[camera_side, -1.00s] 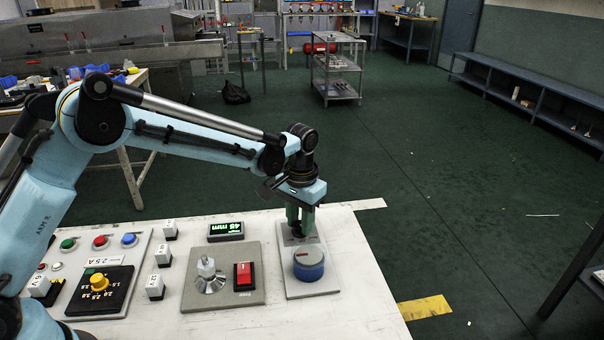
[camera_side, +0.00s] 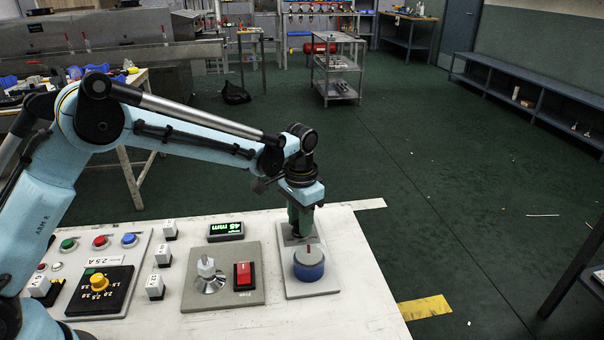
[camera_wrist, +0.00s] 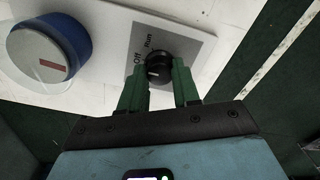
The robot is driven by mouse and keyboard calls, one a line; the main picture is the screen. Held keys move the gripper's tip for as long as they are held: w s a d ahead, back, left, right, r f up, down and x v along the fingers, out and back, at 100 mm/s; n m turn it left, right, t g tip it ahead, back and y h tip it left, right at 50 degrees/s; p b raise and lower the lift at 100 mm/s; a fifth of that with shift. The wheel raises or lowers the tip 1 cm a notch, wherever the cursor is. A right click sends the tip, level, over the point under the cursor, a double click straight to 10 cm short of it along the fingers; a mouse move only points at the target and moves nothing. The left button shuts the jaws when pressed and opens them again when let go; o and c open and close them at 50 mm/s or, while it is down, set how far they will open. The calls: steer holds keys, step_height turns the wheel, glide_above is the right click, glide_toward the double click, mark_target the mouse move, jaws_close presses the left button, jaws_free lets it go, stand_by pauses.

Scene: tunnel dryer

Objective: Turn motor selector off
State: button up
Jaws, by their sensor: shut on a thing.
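The motor selector is a small black knob (camera_wrist: 157,66) on a grey plate (camera_wrist: 176,36) marked "Off" and "Run" in the wrist view. A short pale line shows on the knob, but I cannot tell surely which label it points to. My gripper (camera_wrist: 158,78) has its two green fingers on either side of the knob, shut on it. In the side view my gripper (camera_side: 300,230) points down at the far end of the grey plate (camera_side: 316,286), hiding the knob.
A large blue dial (camera_side: 309,266) with a red mark stands close in front of my gripper on the same plate. A red rocker switch (camera_side: 244,275) and a metal lever switch (camera_side: 207,275) sit to the left. The panel's right side is bare.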

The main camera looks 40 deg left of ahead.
steer(key=o, duration=1.1)
steer(key=shift+c, duration=0.2)
steer(key=shift+r, duration=0.1)
step_height(320, 180, up, 12)
steer(key=shift+d, duration=0.1)
